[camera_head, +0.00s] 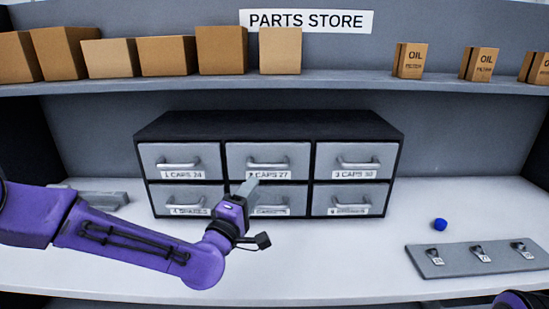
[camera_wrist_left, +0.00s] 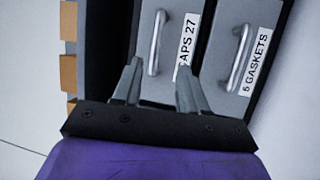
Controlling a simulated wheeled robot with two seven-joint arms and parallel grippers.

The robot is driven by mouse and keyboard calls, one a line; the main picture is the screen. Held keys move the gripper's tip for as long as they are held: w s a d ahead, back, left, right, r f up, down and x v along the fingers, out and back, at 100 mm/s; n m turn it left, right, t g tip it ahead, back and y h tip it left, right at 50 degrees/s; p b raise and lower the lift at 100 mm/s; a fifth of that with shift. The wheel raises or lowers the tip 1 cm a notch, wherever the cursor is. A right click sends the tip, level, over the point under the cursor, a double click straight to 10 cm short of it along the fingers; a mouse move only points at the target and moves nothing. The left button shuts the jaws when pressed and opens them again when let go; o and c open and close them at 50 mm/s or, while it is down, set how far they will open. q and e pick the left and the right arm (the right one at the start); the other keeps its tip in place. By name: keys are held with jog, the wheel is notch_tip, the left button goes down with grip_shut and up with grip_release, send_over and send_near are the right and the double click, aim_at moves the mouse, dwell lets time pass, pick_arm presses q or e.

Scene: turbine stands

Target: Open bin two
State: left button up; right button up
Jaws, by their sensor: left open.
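Bin two (camera_head: 290,153) is the top middle drawer of a dark cabinet (camera_head: 268,125); its label reads 2 CAPS 27 and its front looks flush with its neighbours, shut. Its bar handle (camera_head: 268,164) also shows in the left wrist view (camera_wrist_left: 157,42). My left gripper (camera_head: 246,187) is in front of the cabinet, just below and left of that handle in the head view. In the left wrist view its open fingers (camera_wrist_left: 159,68) point at the drawer, with the handle between their lines. Contact with the handle does not show. My right gripper is not in view.
Bin five (camera_wrist_left: 240,70) is beside bin two in the wrist view. Cardboard boxes (camera_head: 221,50) and oil filter boxes (camera_head: 411,61) line the upper shelf. A blue cap (camera_head: 440,224) and a grey plate (camera_head: 455,262) with small fittings lie right. The front counter is mostly clear.

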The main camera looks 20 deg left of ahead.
aim_at(267, 168)
pick_arm(q)
jog(key=w, duration=0.1)
jog(key=w+r+p, duration=0.1)
jog(key=w, duration=0.1)
jog(key=w+r+p, duration=0.1)
jog(key=shift+w+d, duration=0.25)
jog(key=shift+d, duration=0.1)
jog(key=x, duration=0.1)
jog(key=p+x, duration=0.1)
jog(key=x, duration=0.1)
jog(key=p+x, duration=0.1)
jog(key=x, duration=0.1)
jog(key=shift+w+f, duration=0.2)
jog(key=shift+w, duration=0.1)
jog(key=shift+s, duration=0.1)
grip_shut()
